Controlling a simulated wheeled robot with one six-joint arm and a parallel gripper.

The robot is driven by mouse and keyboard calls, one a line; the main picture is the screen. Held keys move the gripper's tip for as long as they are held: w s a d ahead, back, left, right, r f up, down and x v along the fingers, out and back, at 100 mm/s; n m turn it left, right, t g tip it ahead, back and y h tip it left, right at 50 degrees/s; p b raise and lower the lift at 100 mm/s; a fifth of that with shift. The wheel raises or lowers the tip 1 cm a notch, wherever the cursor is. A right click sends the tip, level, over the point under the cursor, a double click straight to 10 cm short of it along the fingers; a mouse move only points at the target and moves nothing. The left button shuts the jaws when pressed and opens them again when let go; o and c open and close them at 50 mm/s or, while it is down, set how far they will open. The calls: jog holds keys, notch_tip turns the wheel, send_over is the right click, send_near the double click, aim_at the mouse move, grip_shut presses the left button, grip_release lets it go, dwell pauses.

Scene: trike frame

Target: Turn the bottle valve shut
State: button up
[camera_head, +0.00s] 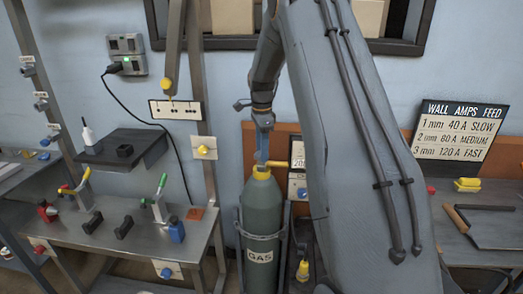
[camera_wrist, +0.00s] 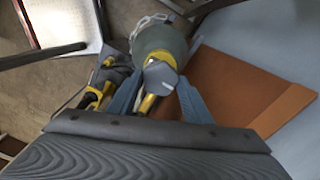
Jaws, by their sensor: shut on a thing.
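The gas bottle (camera_head: 261,225) is dark green with a white "GAS" label and stands upright in a holder. A yellow collar (camera_head: 262,172) is at its top. My gripper (camera_head: 261,157) reaches down from above to the bottle's top. In the wrist view the bottle's green shoulder (camera_wrist: 158,38) shows behind the grey valve knob (camera_wrist: 162,76). My gripper's two blue fingers (camera_wrist: 158,82) stand on either side of the knob and are shut on it. In the head view the knob is mostly hidden by my gripper.
A yellow fitting with a gauge sign (camera_head: 298,163) sits right of the bottle top. An orange-brown board (camera_wrist: 235,85) is close beside the bottle. A metal bench (camera_head: 130,232) with clamps and small bottles stands left.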

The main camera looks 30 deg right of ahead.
jog(key=shift+w+r, duration=0.15)
jog(key=o, duration=1)
jog(key=shift+o, duration=0.2)
jog(key=shift+r+b, duration=0.9)
jog(key=shift+r, duration=2.9)
jog(key=s+a+f+n, duration=0.3)
jog(key=s+a+n, duration=0.3)
jog(key=s, duration=0.4)
jog(key=s+a+f+n, duration=0.3)
jog(key=s+a+n, duration=0.4)
jog(key=s, duration=0.4)
jog(key=s+a+f+n, duration=0.4)
jog(key=s+a+n, duration=0.2)
jog(key=s, duration=0.5)
jog(key=shift+a+n+t, duration=0.3)
jog(key=shift+a+n, duration=0.1)
jog(key=shift+n, duration=0.3)
